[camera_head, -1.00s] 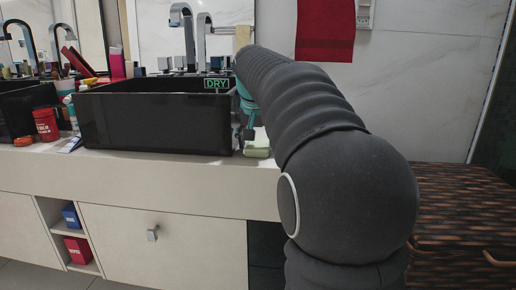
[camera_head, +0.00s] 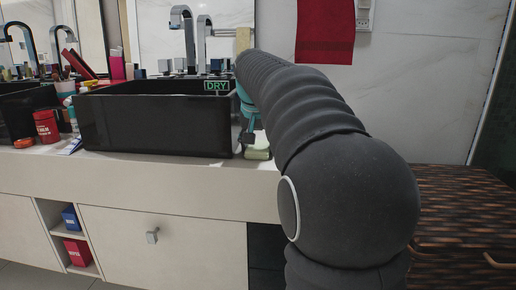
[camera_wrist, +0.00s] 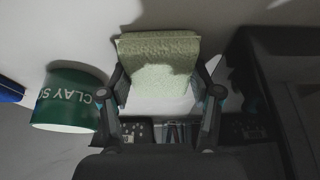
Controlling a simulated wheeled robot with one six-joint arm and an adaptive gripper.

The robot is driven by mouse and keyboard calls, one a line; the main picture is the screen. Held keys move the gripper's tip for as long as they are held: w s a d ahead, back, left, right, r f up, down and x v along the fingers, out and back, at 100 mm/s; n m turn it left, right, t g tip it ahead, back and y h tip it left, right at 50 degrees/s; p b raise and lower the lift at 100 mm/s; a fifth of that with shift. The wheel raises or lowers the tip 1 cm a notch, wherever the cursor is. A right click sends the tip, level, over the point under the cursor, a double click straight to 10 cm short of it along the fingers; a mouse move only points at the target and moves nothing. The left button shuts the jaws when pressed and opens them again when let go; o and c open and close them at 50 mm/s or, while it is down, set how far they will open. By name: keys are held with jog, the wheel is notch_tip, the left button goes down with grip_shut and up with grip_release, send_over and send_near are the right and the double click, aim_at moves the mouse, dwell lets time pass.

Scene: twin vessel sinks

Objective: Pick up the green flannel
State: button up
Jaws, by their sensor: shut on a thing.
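The green flannel (camera_wrist: 160,62) is a pale green folded cloth. In the wrist view it lies between the two fingers of my gripper (camera_wrist: 166,88), which are shut on its sides. In the head view the flannel (camera_head: 257,154) shows as a small pale green piece on the counter, just right of the black sink. My gripper (camera_head: 250,137) is above it there, partly hidden by my arm. I cannot tell whether the flannel is clear of the counter.
The black vessel sink (camera_head: 155,125) stands close left of my gripper. In the wrist view a green pot with white lettering (camera_wrist: 68,112) is left of the fingers. A red towel (camera_head: 325,30) hangs on the wall. A dark woven chest (camera_head: 460,215) stands at the right.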

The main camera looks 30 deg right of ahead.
aim_at(259, 143)
jog(key=shift+r, duration=0.1)
notch_tip(259, 143, up, 5)
jog(key=shift+w+f+p, duration=0.1)
jog(key=shift+f+p, duration=0.1)
jog(key=shift+p, duration=0.6)
jog(key=s+d+r, duration=0.2)
jog(key=d, duration=0.1)
jog(key=s+d+r+p, duration=0.1)
jog(key=s+d+r, duration=0.1)
jog(key=d, duration=0.1)
jog(key=s+d+r+p, duration=0.1)
jog(key=d+r, duration=0.1)
jog(key=d, duration=0.2)
jog(key=shift+s+d+r, duration=0.1)
jog(key=shift+s+r, duration=0.25)
jog(key=shift+s, duration=0.05)
